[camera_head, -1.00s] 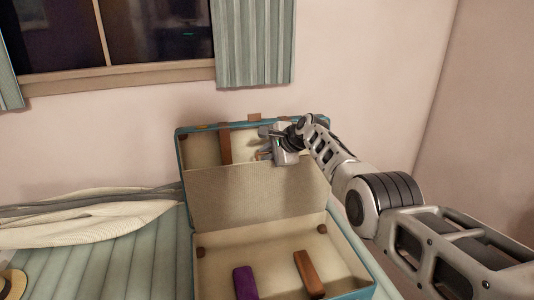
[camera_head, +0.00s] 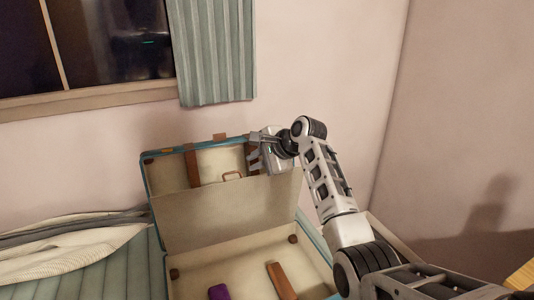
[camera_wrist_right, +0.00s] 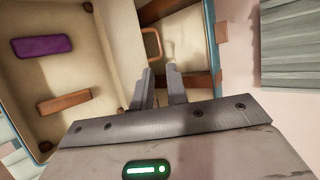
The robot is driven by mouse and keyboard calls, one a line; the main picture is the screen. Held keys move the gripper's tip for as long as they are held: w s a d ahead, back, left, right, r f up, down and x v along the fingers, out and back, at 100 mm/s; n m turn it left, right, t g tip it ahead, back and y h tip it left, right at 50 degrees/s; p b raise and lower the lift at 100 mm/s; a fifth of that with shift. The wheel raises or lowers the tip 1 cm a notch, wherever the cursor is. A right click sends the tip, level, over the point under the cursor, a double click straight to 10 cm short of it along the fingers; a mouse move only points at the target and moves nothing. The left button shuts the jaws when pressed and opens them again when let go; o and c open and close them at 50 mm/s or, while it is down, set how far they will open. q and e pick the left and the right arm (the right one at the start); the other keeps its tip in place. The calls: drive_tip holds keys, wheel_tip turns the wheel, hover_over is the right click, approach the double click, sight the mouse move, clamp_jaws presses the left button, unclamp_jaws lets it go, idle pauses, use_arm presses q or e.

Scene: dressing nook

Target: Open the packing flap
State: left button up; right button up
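The open suitcase (camera_head: 150,190) has a teal rim and a cream lining. The packing flap (camera_head: 225,212) is a beige panel across the lower part of its raised lid. A small brown loop handle (camera_head: 232,176) sits at the flap's upper edge. In the right wrist view the loop (camera_wrist_right: 152,44) shows beyond the fingertips, with nothing gripping it. My right gripper (camera_head: 252,160) is in front of the lid's upper right, to the right of the loop. Its two fingers (camera_wrist_right: 160,72) stand apart with nothing visible between them. My left gripper is out of view.
A purple item (camera_head: 219,292) and a brown item (camera_head: 281,281) lie in the suitcase base. Brown straps (camera_head: 192,167) cross the lid. Cream cloth (camera_head: 70,258) lies on the teal bedding at left. The wall and a curtain (camera_head: 216,52) are behind.

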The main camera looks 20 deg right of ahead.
drive_tip(key=shift+v, duration=2.4)
drive_tip(key=shift+w, duration=0.1)
drive_tip(key=s+a+f+n+h, duration=0.1)
drive_tip(key=s+f+n, duration=0.35)
drive_tip(key=f, duration=0.65)
drive_tip(key=s+a+f+n+h, duration=0.25)
drive_tip(key=s+f, duration=0.35)
drive_tip(key=f, duration=0.5)
drive_tip(key=s+a+f+n, duration=0.2)
drive_tip(key=s+a+n, duration=0.1)
drive_tip(key=s, duration=0.5)
drive_tip(key=s+a+f+n+y, duration=0.1)
drive_tip(key=s+a+f+n, duration=0.2)
drive_tip(key=s+n, duration=0.2)
drive_tip(key=s+a+f+n, duration=0.2)
drive_tip(key=s+a+n, duration=0.1)
drive_tip(key=s, duration=0.8)
drive_tip(key=shift+a+f+n+t+y, duration=0.25)
drive_tip(key=shift+f+n+t+y, duration=0.15)
drive_tip(key=shift+n, duration=0.2)
